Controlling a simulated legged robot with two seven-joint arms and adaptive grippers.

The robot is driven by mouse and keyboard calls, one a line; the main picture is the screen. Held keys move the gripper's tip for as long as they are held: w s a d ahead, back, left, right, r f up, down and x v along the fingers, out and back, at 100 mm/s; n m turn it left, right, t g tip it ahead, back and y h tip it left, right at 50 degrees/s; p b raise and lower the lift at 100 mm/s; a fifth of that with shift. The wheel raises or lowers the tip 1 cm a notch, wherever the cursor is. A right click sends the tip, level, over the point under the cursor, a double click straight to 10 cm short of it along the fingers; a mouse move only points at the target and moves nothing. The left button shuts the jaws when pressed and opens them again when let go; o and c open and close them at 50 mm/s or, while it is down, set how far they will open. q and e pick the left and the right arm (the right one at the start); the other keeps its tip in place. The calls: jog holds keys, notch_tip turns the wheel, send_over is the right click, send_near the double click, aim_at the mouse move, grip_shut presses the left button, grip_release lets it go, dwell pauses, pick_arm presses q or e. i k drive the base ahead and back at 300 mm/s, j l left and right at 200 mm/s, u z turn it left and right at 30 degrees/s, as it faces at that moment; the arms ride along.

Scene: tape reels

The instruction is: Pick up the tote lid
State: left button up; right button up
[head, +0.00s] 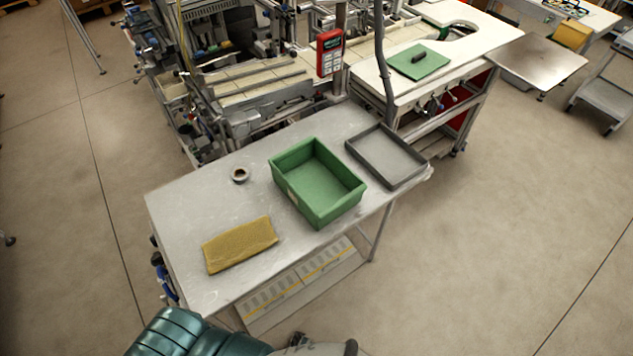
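A dark grey, shallow rectangular piece with a raised rim (400,160) lies on the right end of the metal table; it looks like the tote lid, lying with its open side up. A green tote (318,183) stands open and empty just to its left, with a pale label on its side. The lid is not on the tote. A small tape reel (240,175) lies left of the tote. Neither of my grippers can be made out in the head view.
The metal table (180,205) also holds a folded yellow cloth (240,244) near its front edge. Machinery with a red handheld device (330,52) stands close behind the table. A white bench with a green mat (419,61) is behind the lid. Open floor lies to the right.

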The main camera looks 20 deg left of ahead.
aim_at(417, 62)
jog(key=i+l+z, duration=0.3)
jog(key=i, duration=0.35)
jog(key=i+l+z, duration=0.35)
jog(key=i, duration=0.3)
jog(key=i+z, duration=0.3)
jog(key=i, duration=0.4)
